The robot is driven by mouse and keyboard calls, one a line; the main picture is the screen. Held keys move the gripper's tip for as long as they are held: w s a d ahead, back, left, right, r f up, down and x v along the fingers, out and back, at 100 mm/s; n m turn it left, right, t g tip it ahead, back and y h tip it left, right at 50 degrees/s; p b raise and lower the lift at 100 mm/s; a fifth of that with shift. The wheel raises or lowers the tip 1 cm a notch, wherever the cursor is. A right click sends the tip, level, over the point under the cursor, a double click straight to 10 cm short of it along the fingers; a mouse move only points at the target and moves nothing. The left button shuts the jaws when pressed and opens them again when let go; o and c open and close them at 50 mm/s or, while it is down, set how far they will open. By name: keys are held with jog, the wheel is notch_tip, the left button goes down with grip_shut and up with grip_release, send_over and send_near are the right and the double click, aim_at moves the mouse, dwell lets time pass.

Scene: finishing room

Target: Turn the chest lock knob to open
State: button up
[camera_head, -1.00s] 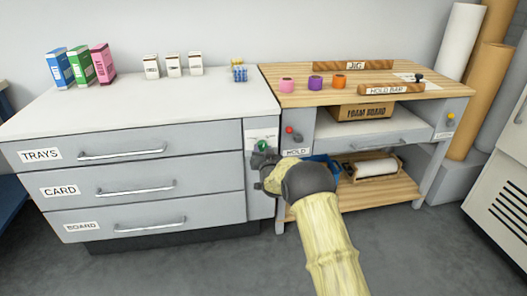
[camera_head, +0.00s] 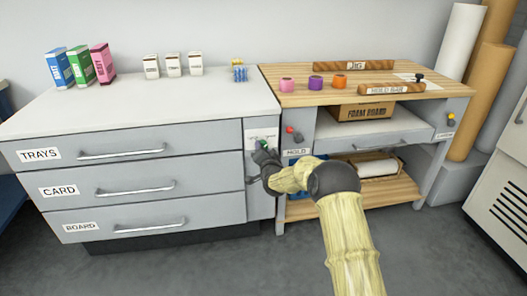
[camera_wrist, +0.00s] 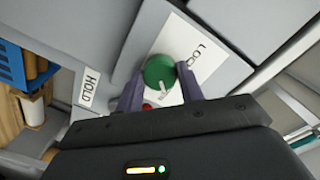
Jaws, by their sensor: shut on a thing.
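The chest lock knob is a round green knob (camera_wrist: 160,72) with a pale pointer mark, on a white plate lettered "LOC…" (camera_wrist: 187,48) in the wrist view. In the head view the knob (camera_head: 262,144) shows small on the narrow panel right of the drawers, partly hidden by my gripper (camera_head: 260,152). In the wrist view my gripper (camera_wrist: 160,88) has one finger on each side of the knob, shut on it. A small red spot shows below the knob, between the fingers.
The grey chest (camera_head: 145,175) has drawers labelled TRAYS, CARD and BOARD, all closed. To its right stands a wooden-topped bench (camera_head: 290,98) with a red knob (camera_head: 290,131) above a HOLD label. Boxes stand on the chest top. Grey floor lies in front.

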jog(key=shift+r, duration=0.35)
jog(key=shift+d, duration=0.1)
jog(key=o, duration=1)
jog(key=shift+f, duration=0.2)
jog(key=shift+s, duration=0.1)
jog(key=p+v, duration=0.3)
jog(key=v, duration=1.4)
jog(key=shift+d+p, duration=0.1)
jog(key=shift+p, duration=0.25)
